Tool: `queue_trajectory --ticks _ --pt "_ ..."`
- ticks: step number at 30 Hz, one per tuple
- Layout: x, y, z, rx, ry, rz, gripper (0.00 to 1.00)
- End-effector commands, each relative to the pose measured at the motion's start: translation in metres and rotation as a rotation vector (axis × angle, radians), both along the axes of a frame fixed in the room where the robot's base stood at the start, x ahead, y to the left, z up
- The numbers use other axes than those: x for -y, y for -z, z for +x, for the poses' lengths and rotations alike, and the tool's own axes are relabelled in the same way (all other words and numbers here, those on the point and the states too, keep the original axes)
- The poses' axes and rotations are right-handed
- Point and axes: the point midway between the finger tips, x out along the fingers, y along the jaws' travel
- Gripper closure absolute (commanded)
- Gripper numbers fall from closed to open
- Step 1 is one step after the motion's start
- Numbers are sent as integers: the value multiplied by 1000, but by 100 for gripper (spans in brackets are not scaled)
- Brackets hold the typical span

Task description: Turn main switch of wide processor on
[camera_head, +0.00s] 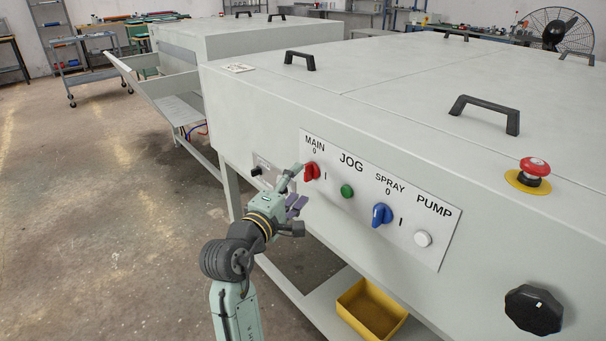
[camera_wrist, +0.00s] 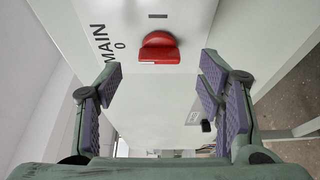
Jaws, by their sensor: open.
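The red main switch (camera_head: 311,172) sits on the white control panel (camera_head: 341,213) of the wide processor (camera_head: 270,120), under the label MAIN with 0 above it and a mark I to its right. In the wrist view the red switch (camera_wrist: 159,48) lies ahead, between and beyond the fingertips, with its grip bar lying across the picture and the 0 to its left. My gripper (camera_head: 296,190) is just in front of the panel near the switch. In the wrist view my gripper (camera_wrist: 160,80) is open and empty, with purple finger pads apart. No contact with the switch shows.
Right of the switch are a green JOG button (camera_head: 347,191), a blue SPRAY switch (camera_head: 382,214) and a white PUMP button (camera_head: 423,239). A red emergency stop (camera_head: 535,168) and black knob (camera_head: 533,310) are farther right. A yellow bin (camera_head: 371,309) is below. Open floor lies left.

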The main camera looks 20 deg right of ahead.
Motion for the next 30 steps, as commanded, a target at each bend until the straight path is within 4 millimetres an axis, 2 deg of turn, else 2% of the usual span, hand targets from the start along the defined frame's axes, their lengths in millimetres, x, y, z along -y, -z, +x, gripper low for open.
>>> queue_trajectory --ticks 7,19,30 --pt "24 -1 23 1 -1 0 38" --pt "29 -1 27 3 -3 1 39" --pt "29 -1 27 3 -3 1 64"
